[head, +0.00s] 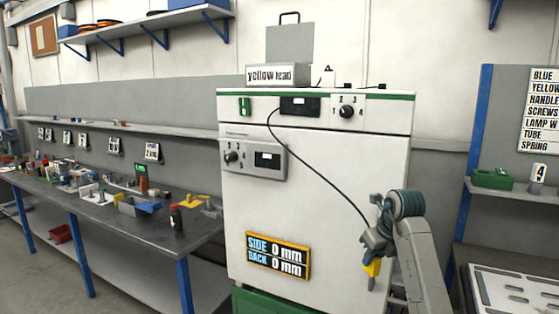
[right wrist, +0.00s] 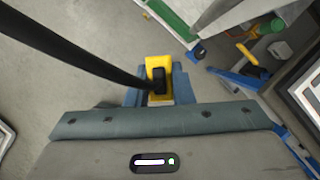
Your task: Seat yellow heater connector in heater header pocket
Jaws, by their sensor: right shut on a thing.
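My right gripper (head: 373,264) is shut on the yellow connector (head: 370,269), in front of the lower right of the white cabinet (head: 330,190). In the right wrist view the yellow connector (right wrist: 158,63) sits between the blue fingers, with a black cable (right wrist: 75,52) running to it. In the head view the cable (head: 325,165) arcs down from near the dark panel (head: 300,106) at the cabinet's top. I cannot pick out the heater header pocket in either view. My left gripper is not in view.
A cluttered workbench (head: 150,232) is at left. A shelf (head: 515,195) and perforated white surface (head: 510,288) are at right.

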